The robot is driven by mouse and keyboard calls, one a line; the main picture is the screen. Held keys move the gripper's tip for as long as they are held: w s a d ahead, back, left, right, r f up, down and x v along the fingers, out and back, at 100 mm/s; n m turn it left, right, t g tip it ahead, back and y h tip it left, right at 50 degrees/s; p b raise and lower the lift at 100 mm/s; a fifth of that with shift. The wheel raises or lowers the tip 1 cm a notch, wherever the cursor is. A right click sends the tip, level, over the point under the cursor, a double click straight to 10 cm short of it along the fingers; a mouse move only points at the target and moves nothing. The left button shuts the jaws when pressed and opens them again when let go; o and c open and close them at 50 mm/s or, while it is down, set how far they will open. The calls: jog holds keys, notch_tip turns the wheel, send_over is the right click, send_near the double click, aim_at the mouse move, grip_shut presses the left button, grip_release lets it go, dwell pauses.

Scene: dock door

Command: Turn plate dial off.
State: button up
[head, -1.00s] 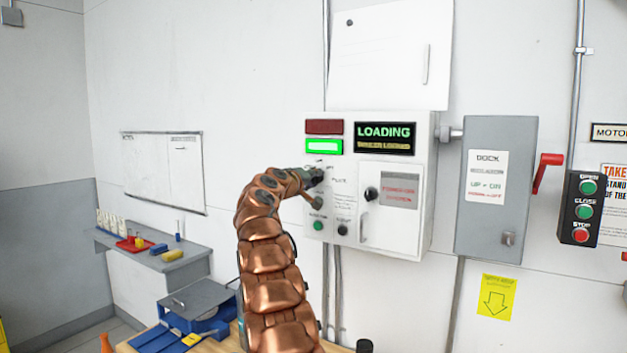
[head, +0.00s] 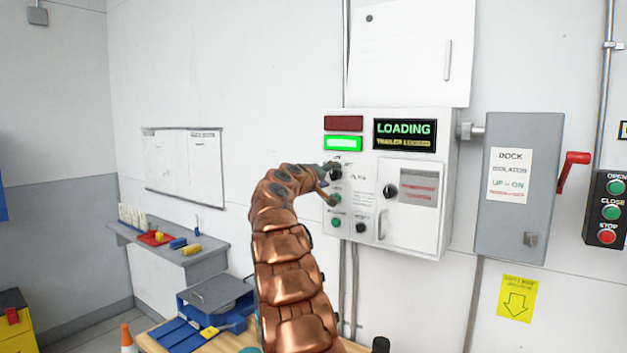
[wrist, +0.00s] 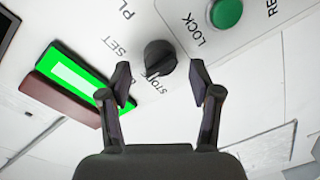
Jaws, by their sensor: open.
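The plate dial is a black knob (wrist: 158,57) on the white panel, with the printed words SET and what looks like STOW beside it in the wrist view. In the head view the knob (head: 335,173) is at the panel's upper left, partly hidden by my gripper. My gripper (head: 328,187) is open at the panel's left side. In the wrist view its fingertips (wrist: 160,76) are spread to either side of the knob's lower edge, with nothing held. I cannot tell whether they touch the knob. The dial's exact pointing is hard to read.
A green button (wrist: 226,13) is close by the dial. A lit green lamp (head: 343,143) and a dark red lamp (head: 343,123) are above it.

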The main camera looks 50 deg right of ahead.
jog(key=s+a, duration=0.1)
jog(key=a, duration=0.9)
jog(key=shift+a+r, duration=0.15)
jog(key=shift+r, duration=0.05)
dwell(0.6)
jog(key=s+a+f+n+y, duration=0.1)
jog(key=s+a+f+y, duration=0.35)
jog(key=a+f, duration=0.45)
jog(key=s+a+f+y, duration=0.3)
jog(key=s+a+f, duration=0.3)
jog(key=a, duration=0.6)
jog(key=s+a+f+n+y, duration=0.1)
jog(key=s+a+f+y, duration=0.25)
jog(key=a+f, duration=0.55)
jog(key=s+a+f+n+g+y, duration=0.1)
jog(key=s+a+f+y, duration=0.1)
jog(key=s+a+f, duration=0.2)
jog(key=s+a+f+n+g+y, duration=0.1)
jog(key=s+a+f+y, duration=0.1)
jog(key=s+a, duration=0.7)
jog(key=s+a+f+n+g+y, duration=0.1)
jog(key=s+a+f, duration=0.4)
jog(key=a, duration=0.7)
jog(key=shift+s+a+f+n+y, duration=0.3)
jog(key=shift+s+a+n+y, duration=0.1)
jog(key=shift+s+y, duration=0.4)
